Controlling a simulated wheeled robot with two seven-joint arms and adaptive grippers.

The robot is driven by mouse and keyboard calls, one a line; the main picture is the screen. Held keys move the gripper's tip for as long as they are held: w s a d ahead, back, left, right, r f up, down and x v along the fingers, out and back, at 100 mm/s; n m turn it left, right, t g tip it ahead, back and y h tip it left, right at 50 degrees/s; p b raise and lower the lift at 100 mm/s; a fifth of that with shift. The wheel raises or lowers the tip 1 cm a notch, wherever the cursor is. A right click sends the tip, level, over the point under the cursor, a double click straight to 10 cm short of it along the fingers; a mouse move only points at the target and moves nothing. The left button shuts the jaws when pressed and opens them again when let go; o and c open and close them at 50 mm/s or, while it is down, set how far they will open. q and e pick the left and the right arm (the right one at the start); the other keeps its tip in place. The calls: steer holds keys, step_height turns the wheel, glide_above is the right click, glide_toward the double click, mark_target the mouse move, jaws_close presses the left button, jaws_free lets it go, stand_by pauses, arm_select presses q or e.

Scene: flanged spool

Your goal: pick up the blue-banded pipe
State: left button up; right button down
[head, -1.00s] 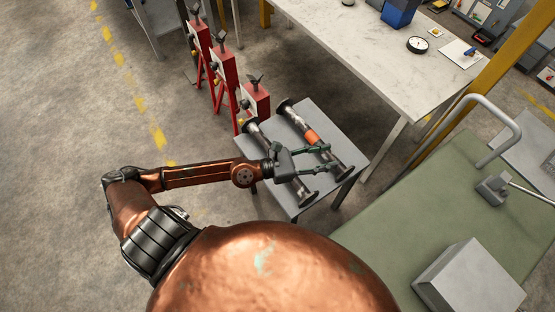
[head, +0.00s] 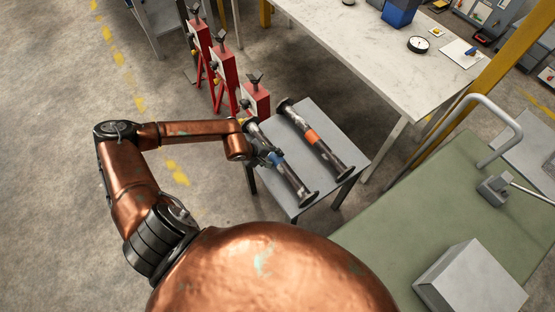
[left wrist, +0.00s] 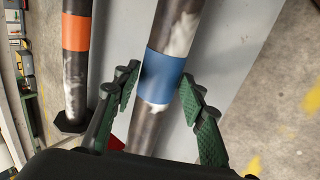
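The blue-banded pipe (head: 291,181) is a dark, worn flanged spool lying on the small grey table (head: 322,115), on its left side. Its blue band shows in the left wrist view (left wrist: 161,76). My left gripper (head: 272,157) is at the band in the head view. In the left wrist view its green-padded fingers (left wrist: 160,84) are open, one on each side of the band, with gaps to the pipe. I cannot tell how far above the pipe they are. My right gripper is not in view.
An orange-banded pipe (head: 326,152) lies alongside on the same table, to the right. Red stands (head: 222,75) with V-shaped tops stand behind the table. A long pale workbench (head: 370,55) is at the back right, and a green surface (head: 430,215) at the right.

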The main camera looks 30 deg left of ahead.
mark_target(274, 158)
arm_select(q)
steer(key=shift+x, duration=1.55)
steer(key=shift+s, duration=0.1)
steer(key=shift+c, duration=0.2)
jaws_close()
steer(key=shift+r, duration=0.2)
